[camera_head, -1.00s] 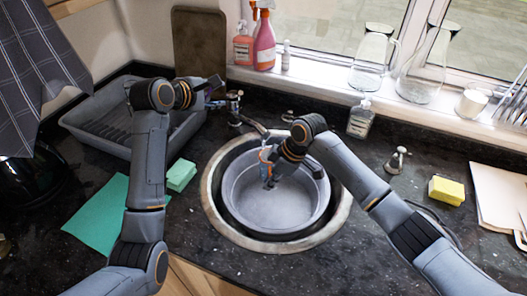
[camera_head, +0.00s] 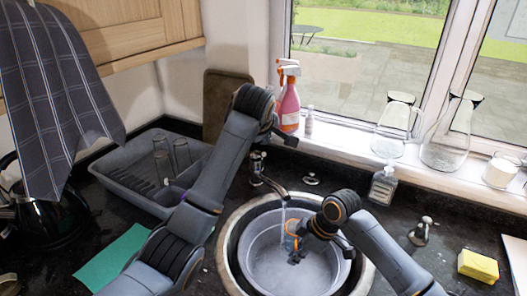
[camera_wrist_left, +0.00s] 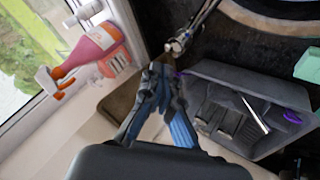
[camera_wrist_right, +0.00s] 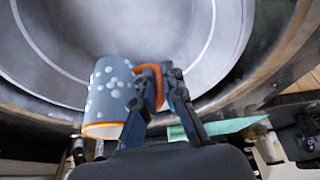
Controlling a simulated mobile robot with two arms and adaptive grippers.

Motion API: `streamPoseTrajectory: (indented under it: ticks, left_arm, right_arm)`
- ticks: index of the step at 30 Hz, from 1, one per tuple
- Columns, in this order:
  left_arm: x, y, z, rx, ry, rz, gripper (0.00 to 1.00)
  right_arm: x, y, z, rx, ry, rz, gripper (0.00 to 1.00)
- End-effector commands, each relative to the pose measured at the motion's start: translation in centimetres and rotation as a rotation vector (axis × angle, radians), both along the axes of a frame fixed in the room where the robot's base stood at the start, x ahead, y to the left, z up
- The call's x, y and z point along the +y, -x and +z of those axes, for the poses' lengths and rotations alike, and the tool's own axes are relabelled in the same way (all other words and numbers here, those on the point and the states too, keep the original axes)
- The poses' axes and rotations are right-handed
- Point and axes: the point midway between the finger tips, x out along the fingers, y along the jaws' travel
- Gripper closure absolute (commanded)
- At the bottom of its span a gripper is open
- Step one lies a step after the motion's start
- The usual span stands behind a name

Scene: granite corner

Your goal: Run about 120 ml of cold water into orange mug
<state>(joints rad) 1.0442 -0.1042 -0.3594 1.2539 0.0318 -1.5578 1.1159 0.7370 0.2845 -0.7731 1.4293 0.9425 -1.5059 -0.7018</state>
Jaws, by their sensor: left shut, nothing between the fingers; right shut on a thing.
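The orange mug (camera_head: 291,241), grey-blue with pale spots and an orange rim and handle, is held over the grey basin (camera_head: 262,272) in the sink. It also shows in the right wrist view (camera_wrist_right: 108,92). My right gripper (camera_head: 304,244) is shut on its orange handle (camera_wrist_right: 156,84). The tap (camera_head: 259,172) stands behind the sink, and a thin pale stream of water (camera_head: 283,213) falls from its spout toward the mug. The water level inside is hidden. My left gripper (camera_head: 287,139) is shut and empty, above and beside the tap; its closed fingers show in the left wrist view (camera_wrist_left: 159,82).
A grey dish rack (camera_head: 125,190) with glasses stands left of the sink. Spray bottles (camera_head: 289,105) and glass jugs (camera_head: 440,145) line the windowsill. A soap bottle (camera_head: 383,186) and a yellow sponge (camera_head: 478,265) are right of the sink. A green cloth (camera_head: 112,258) lies left.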

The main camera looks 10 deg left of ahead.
Motion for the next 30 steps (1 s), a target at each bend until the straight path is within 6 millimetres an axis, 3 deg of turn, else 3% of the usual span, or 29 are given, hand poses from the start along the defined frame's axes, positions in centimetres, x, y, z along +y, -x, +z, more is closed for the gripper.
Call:
streamPoseTrajectory:
  ticks: [4, 10, 24, 30]
  left_arm:
    - [0.2, -0.3, 2.8, 0.006, -0.254, -0.023, 1.0]
    - [0.7, -0.7, 3.7, 0.016, -0.376, -0.024, 1.0]
    - [2.5, -5.9, -1.8, 0.018, -0.373, -0.024, 1.0]
    - [2.5, -6.7, -3.9, 0.016, -0.371, -0.028, 1.0]
  right_arm:
    - [0.1, -0.1, 0.1, -0.003, -0.002, 0.0, 1.0]
    - [0.1, -0.1, 0.1, -0.003, -0.002, 0.0, 1.0]
    - [0.1, -0.1, 0.1, -0.003, -0.002, 0.0, 1.0]
    - [0.1, -0.1, 0.1, -0.003, -0.002, 0.0, 1.0]
